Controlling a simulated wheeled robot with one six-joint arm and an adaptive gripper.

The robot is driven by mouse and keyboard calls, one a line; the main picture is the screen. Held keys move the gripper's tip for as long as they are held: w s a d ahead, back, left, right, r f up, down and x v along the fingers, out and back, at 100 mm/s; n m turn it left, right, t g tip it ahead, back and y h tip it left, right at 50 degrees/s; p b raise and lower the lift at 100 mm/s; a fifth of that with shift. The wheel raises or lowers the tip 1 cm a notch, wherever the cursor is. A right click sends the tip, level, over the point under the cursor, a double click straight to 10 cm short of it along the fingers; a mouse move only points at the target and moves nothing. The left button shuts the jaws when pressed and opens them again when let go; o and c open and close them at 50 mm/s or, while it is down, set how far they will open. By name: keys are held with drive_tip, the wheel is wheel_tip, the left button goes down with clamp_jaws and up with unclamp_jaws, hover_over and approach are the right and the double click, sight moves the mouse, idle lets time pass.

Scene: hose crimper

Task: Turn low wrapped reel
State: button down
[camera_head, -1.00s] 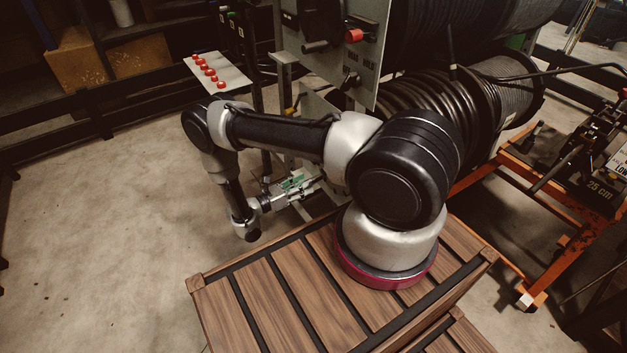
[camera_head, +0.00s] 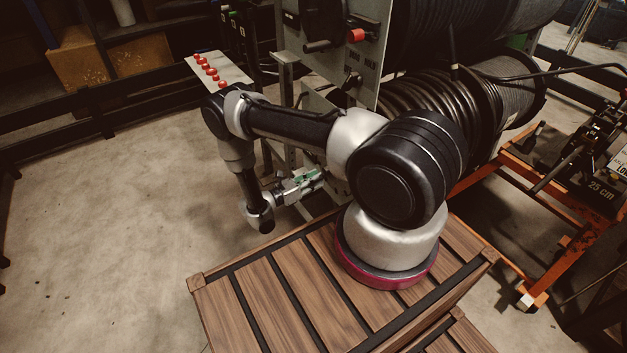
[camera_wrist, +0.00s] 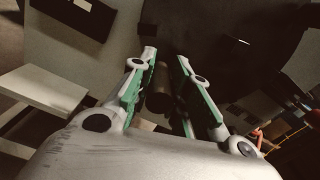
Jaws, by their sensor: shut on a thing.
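The low wrapped reel (camera_head: 435,105), wound with dark hose, is in the head view right of my arm, behind a grey metal panel (camera_head: 372,55). My gripper (camera_head: 316,175) is low beside the reel's stand, partly hidden by my arm. In the wrist view my gripper (camera_wrist: 166,62) has its two green-lined fingers on either side of a dark round handle (camera_wrist: 158,95), and it is shut on that handle. How the handle joins the reel is hidden in the head view.
An upper reel (camera_head: 430,30) and a crank with a dark grip (camera_head: 318,46) are above. A red knob (camera_head: 356,35) is on the panel. A plate with several red buttons (camera_head: 215,70) is at left. An orange frame (camera_head: 545,195) stands at right. The left floor is clear.

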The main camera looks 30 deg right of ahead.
drive_tip(key=shift+s+f, duration=0.1)
drive_tip(key=shift+s+f+n, duration=0.35)
drive_tip(key=shift+s+n, duration=0.2)
drive_tip(key=shift+n, duration=0.15)
drive_tip(key=shift+s+d+f, duration=0.1)
drive_tip(key=shift+s+f, duration=0.15)
drive_tip(key=shift+s, duration=0.2)
drive_tip(key=c, duration=1.3)
unclamp_jaws()
drive_tip(key=shift+c, duration=0.2)
drive_tip(key=shift+r, duration=0.1)
drive_tip(key=shift+w+a, duration=0.1)
drive_tip(key=shift+a, duration=0.15)
drive_tip(key=a, duration=1.1)
drive_tip(key=shift+s+a, duration=0.3)
